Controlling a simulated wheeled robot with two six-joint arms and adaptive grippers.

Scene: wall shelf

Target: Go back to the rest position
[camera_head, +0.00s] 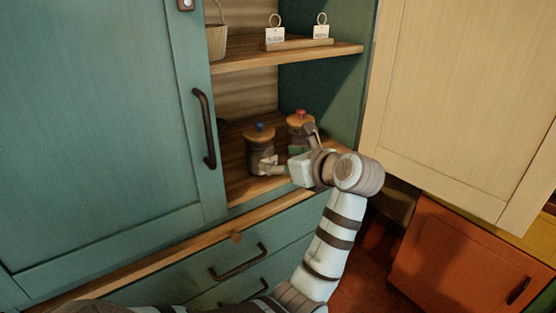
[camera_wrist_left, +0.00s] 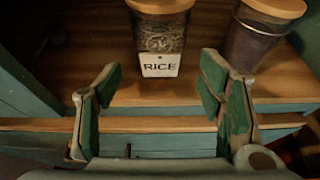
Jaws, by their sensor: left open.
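My left gripper (camera_head: 288,153) is open, in front of two jars on the lower shelf. In the left wrist view its two green-padded fingers (camera_wrist_left: 160,88) are spread apart with nothing between them. A dark glass jar with a wooden lid and blue knob (camera_head: 259,153) stands upright at the left. In the left wrist view a jar with a "RICE" tag (camera_wrist_left: 160,35) stands just beyond the fingertips, apart from them. A second jar with a red knob (camera_head: 300,118) stands to the right, partly hidden by the gripper; a second jar (camera_wrist_left: 252,40) also shows in the wrist view. My right gripper is not in view.
A teal cabinet door (camera_head: 100,130) is at the left. A cream door (camera_head: 460,100) is at the right, close to my left arm. The upper shelf (camera_head: 290,55) holds a basket (camera_head: 216,40) and two tagged hooks. Drawers (camera_head: 230,265) lie below the wooden ledge.

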